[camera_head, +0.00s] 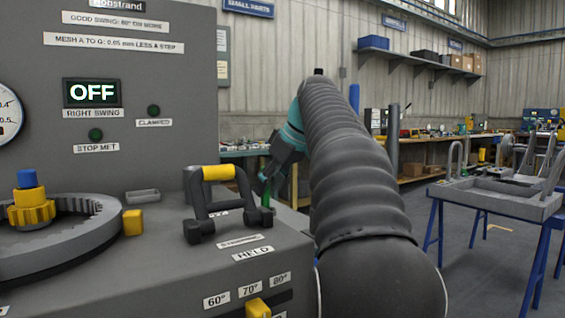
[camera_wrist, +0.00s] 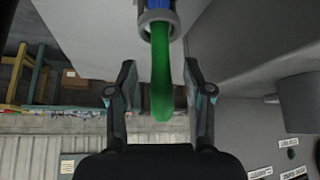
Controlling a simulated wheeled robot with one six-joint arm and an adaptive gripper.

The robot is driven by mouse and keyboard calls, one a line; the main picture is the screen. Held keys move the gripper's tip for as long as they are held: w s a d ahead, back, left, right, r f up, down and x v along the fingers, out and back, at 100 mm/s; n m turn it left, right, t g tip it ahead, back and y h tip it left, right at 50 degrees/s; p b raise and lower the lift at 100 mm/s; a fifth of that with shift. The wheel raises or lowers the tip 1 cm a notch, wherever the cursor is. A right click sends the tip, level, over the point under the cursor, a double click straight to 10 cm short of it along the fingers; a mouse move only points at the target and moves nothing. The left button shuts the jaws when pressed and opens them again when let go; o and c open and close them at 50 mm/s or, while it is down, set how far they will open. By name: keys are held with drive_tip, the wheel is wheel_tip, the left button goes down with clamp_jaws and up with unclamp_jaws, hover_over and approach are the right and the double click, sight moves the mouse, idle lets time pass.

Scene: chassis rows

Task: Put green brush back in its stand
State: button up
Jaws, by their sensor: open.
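The green brush (camera_wrist: 162,75) has its handle standing free in the wrist view, and its blue end sits inside the round mouth of a grey stand (camera_wrist: 143,20). My gripper (camera_wrist: 162,95) is open, with one finger on each side of the handle and a visible gap to both. In the head view my gripper (camera_head: 268,176) is at the far edge of the grey machine top, over the green brush (camera_head: 266,194). The lower part of the stand is hard to make out there.
A black handle frame with a yellow grip (camera_head: 218,173) stands just left of my gripper. A ring gear (camera_head: 75,225) with a yellow pinion (camera_head: 31,208) lies further left. The panel display (camera_head: 92,92) reads OFF. A blue-legged bench (camera_head: 490,195) stands right.

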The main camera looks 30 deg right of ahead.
drive_tip(key=v, duration=1)
